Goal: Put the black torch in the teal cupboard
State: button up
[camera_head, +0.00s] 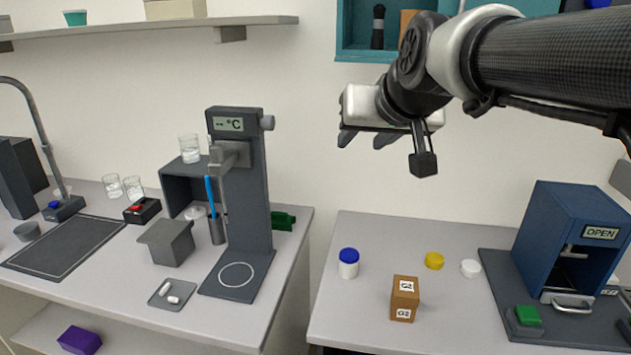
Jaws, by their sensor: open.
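The teal cupboard (352,54) is on the wall at the top, cut off by the picture's upper edge. A black upright object that looks like the black torch (378,27) stands inside it, towards the left, next to an orange-brown item. My gripper (365,139) is open, with nothing seen between its fingers. It hangs in front of the wall, below the cupboard in the picture and apart from the torch. My arm hides part of the cupboard's inside.
A blue cabinet marked OPEN (570,245) stands on the right bench. A white jar with blue lid (348,263), brown box (404,298) and yellow cap (434,260) stand there too. A grey temperature stand (240,190) rises from the left bench. A gap separates the benches.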

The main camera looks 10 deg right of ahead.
jog(key=s+a+f+g, duration=0.2)
jog(key=s+f, duration=0.6)
jog(key=s, duration=0.1)
jog(key=s+a+f+n+g, duration=0.1)
jog(key=s+a+f+g, duration=0.1)
jog(key=s+f, duration=0.5)
jog(key=s+g, duration=0.1)
jog(key=s, duration=0.2)
jog(key=shift+s+a+f, duration=0.15)
jog(key=shift+a+f, duration=0.2)
jog(key=shift+a, duration=0.05)
